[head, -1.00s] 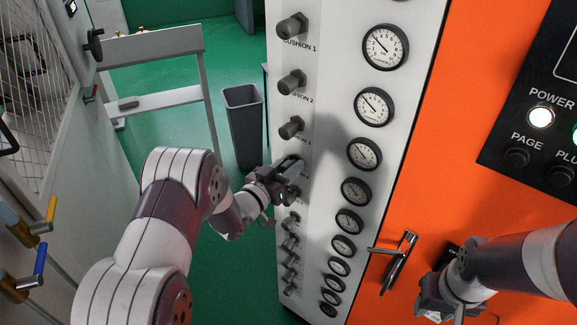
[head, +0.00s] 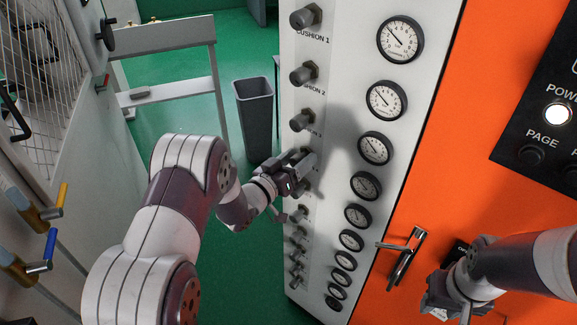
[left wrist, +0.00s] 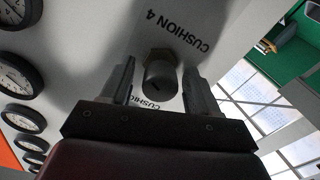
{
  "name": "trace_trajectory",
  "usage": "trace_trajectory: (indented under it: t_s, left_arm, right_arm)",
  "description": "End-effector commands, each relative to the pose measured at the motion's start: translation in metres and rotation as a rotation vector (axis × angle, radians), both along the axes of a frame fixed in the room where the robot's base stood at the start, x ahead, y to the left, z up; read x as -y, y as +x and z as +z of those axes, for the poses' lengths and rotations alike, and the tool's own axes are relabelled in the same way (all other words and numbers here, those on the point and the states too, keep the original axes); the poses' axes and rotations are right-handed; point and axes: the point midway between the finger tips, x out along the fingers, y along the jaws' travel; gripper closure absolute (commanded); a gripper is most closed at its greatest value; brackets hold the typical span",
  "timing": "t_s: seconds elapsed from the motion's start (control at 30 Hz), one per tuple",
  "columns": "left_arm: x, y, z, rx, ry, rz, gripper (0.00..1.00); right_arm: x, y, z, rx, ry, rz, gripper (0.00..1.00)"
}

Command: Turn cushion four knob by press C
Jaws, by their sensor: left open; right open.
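The cushion four knob (left wrist: 161,76) is a dark grey knob on a brass-coloured nut, next to the upside-down "CUSHION 4" label in the left wrist view. My left gripper (left wrist: 155,88) is open, with one finger on each side of the knob. I cannot tell whether the fingers touch it. In the head view my left gripper (head: 300,163) is at the knob column below the cushion 3 knob (head: 301,120) and hides the cushion four knob. My right gripper (head: 447,300) is low at the right, in front of the orange panel, away from the knobs.
The white panel (head: 345,70) carries the knob column and a column of round gauges (head: 375,148). A metal handle (head: 404,258) sticks out of the orange door (head: 440,170). A grey bin (head: 256,112) and a grey stand (head: 165,95) are on the green floor behind.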

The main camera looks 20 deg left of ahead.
Motion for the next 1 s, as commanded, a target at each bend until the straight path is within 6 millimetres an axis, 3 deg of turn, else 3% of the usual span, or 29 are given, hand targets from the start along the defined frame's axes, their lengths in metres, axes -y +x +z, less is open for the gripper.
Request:
trace_trajectory:
  t_s: [0.53, 0.7, 1.0]
  left_arm:
    - [-0.045, -0.103, -0.001, 0.000, -0.001, 0.005, 0.40]
    - [-0.048, -0.113, 0.000, 0.000, -0.001, 0.001, 0.40]
    - [-0.048, -0.113, 0.000, 0.000, -0.001, 0.000, 0.40]
  right_arm:
    - [0.000, 0.000, -0.021, 0.000, 0.000, 0.000, 0.57]
    - [0.000, 0.000, -0.021, 0.000, 0.000, 0.000, 0.57]
    - [0.000, 0.000, -0.021, 0.000, 0.000, 0.000, 0.57]
